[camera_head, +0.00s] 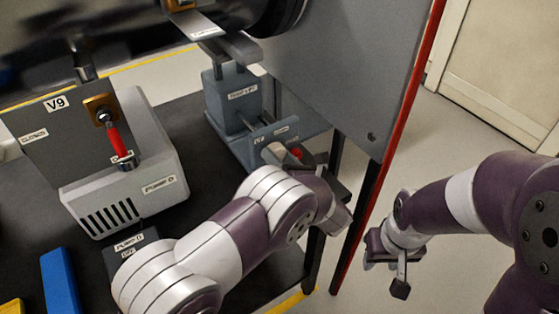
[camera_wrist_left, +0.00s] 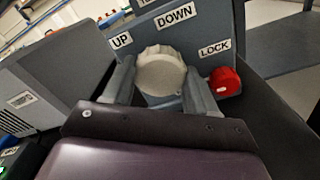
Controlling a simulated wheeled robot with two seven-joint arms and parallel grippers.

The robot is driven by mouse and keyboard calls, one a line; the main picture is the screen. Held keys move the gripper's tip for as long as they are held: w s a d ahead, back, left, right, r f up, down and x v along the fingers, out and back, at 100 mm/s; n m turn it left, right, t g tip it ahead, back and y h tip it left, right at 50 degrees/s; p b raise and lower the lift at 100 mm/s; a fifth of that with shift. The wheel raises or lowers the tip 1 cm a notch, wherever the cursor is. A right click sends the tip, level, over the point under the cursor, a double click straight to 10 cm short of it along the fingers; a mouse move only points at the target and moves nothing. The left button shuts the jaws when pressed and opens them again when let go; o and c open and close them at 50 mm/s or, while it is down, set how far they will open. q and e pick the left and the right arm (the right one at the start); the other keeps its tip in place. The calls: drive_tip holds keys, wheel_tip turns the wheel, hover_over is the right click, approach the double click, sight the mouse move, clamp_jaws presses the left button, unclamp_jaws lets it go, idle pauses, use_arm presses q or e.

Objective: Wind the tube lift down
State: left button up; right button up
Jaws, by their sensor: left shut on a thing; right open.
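The tube lift (camera_head: 238,100) is a blue-grey stand with a labelled plate at its lower front. Its pale round knob (camera_wrist_left: 160,74) sits under the UP and DOWN labels in the left wrist view. My left gripper (camera_wrist_left: 162,90) is shut on this knob, one finger on each side. In the head view my left gripper (camera_head: 290,160) is partly hidden by its own wrist. A red lock knob (camera_wrist_left: 224,82) with a white mark sits to the right, under the LOCK label. My right gripper (camera_head: 385,268) is open and empty, low at the right, away from the lift.
A grey pump box (camera_head: 125,170) and a V9 panel (camera_head: 55,125) with a red handle (camera_head: 114,142) stand left of the lift. A large grey panel (camera_head: 345,70) with a red edge stands right of it. Open floor (camera_head: 470,125) lies beyond.

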use_arm(q)
drive_tip(key=shift+m, duration=0.8)
drive_tip(key=o, duration=1)
drive_tip(key=shift+o, duration=0.2)
